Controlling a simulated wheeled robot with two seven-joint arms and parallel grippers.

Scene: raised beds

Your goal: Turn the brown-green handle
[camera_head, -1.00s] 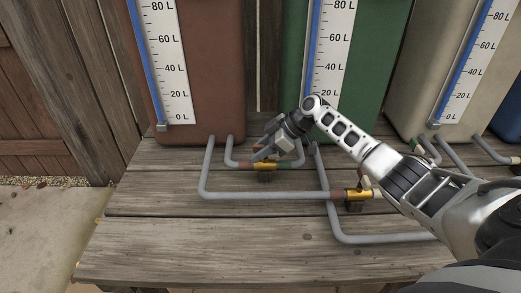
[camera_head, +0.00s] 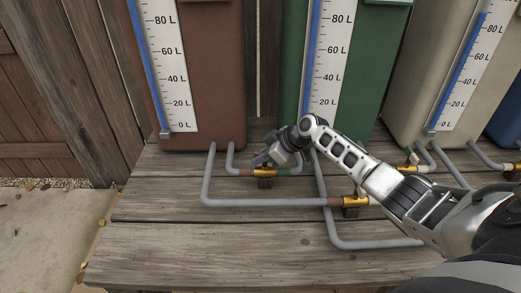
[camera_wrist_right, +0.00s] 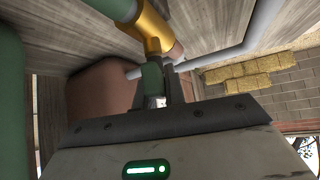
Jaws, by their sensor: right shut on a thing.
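The brown-green valve (camera_head: 265,173) is a brass body on the grey pipe between the brown and green tanks, with brown and green bands at its ends. My right gripper (camera_head: 261,160) is right over this valve, in front of the tanks. In the right wrist view, its dark fingers (camera_wrist_right: 158,87) are closed around a small green piece, the handle (camera_wrist_right: 152,76), just below the brass valve body (camera_wrist_right: 149,28). The fingers hide part of the handle, and its exact angle is hard to tell. My left gripper is not in view.
A brown tank (camera_head: 213,75), a green tank (camera_head: 372,70) and a beige tank (camera_head: 432,60) stand behind on the wooden deck (camera_head: 200,235). A second brass valve (camera_head: 354,201) sits on a nearer pipe, close under my right arm. The front deck is clear.

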